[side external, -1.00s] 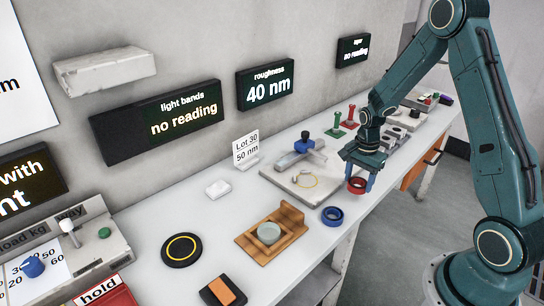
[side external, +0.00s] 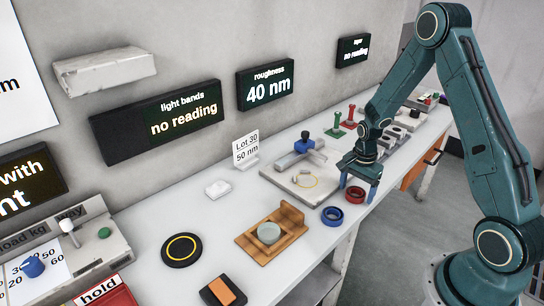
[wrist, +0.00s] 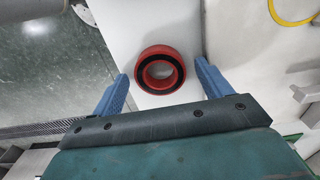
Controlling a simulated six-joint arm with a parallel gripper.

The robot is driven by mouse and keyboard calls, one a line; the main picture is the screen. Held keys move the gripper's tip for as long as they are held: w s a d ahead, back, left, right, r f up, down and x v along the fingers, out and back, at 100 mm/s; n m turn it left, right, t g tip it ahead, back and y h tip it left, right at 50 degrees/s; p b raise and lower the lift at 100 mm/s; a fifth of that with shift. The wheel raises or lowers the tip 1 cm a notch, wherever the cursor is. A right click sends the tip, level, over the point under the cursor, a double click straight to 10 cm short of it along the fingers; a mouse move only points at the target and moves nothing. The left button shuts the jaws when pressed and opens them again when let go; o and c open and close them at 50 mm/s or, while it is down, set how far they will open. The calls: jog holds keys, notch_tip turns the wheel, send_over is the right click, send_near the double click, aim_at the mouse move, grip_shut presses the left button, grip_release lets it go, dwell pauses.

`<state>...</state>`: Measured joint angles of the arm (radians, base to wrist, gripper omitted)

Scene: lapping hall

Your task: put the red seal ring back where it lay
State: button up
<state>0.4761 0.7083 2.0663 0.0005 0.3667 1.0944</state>
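The red seal ring (side external: 355,197) lies flat on the white bench near its front edge, just beyond the blue ring. In the wrist view the red ring (wrist: 160,91), with a black inner band, shows whole between the fingertips, with a gap on both sides. My gripper (side external: 358,187) is low over the ring, its blue fingers spread on either side. The wrist view also shows the gripper (wrist: 163,70) open and empty. No mark of the ring's former place is plain to see.
A blue ring (side external: 332,216) lies close by on the bench. A pale plate (side external: 275,178) with a yellow ring (side external: 306,180) is behind. A wooden holder (side external: 247,240) with a round grey-green piece stands nearer. The bench edge drops off close to the red ring.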

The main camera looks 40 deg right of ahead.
jog(key=shift+r, duration=0.1)
notch_tip(320, 180, up, 12)
dwell(1.0)
jog(key=shift+a+r, duration=0.1)
jog(key=shift+r, duration=0.05)
dwell(0.4)
jog(key=s+a+r+n+t, duration=0.1)
jog(key=s+a+r+n, duration=0.3)
jog(key=r, duration=0.3)
jog(key=s+a+r+n+t, duration=0.2)
jog(key=a+r+n, duration=0.3)
jog(key=a+r, duration=0.2)
jog(key=s+a+r+n+t, duration=0.2)
jog(key=s+a+r+n, duration=0.2)
jog(key=s+a+n, duration=0.3)
jog(key=s+n, duration=0.2)
jog(key=s, duration=0.2)
jog(key=shift+s+t, duration=0.3)
jog(key=shift+s, duration=0.1)
